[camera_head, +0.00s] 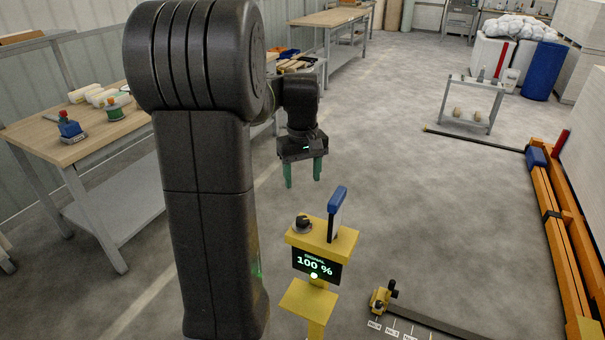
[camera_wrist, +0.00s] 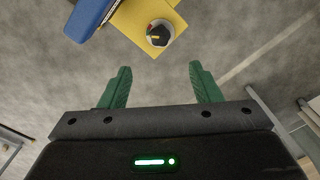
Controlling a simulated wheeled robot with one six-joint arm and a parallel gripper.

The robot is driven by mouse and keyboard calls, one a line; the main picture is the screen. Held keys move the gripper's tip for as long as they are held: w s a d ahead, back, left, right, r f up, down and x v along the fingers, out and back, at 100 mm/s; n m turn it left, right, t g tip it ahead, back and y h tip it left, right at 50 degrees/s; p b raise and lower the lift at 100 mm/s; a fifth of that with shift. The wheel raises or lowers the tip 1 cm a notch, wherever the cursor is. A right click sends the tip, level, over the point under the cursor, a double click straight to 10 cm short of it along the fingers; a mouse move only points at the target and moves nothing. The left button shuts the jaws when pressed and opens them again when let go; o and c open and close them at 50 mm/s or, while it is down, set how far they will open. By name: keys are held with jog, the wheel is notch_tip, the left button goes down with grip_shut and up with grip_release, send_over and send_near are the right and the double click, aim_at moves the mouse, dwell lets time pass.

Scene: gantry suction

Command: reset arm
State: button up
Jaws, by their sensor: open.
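My gripper (camera_head: 303,172) hangs from my dark arm near the middle of the head view, with its green fingers pointing down. It is open, and nothing shows between the fingers. In the wrist view the gripper (camera_wrist: 160,85) shows its two green fingers spread wide apart. A yellow control stand (camera_head: 318,297) is in front of and below the gripper, apart from it. Its display reads 100 %. A dark knob (camera_head: 302,224) and a lever with a blue handle (camera_head: 337,200) are on its top. The knob also shows in the wrist view (camera_wrist: 160,33), beyond the fingertips.
A wooden workbench (camera_head: 50,143) with small tools stands at left, and another bench (camera_head: 330,18) stands behind. A grey cart (camera_head: 470,112) is at back right. An orange beam (camera_head: 565,240) lies along the right. A yellow-ended rail (camera_head: 381,300) is low on the floor. Open floor lies between.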

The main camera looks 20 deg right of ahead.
aim_at(302, 219)
dwell(0.5)
notch_tip(302, 219, down, 14)
jog(key=shift+r, duration=0.15)
jog(key=shift+n, duration=0.5)
dwell(0.4)
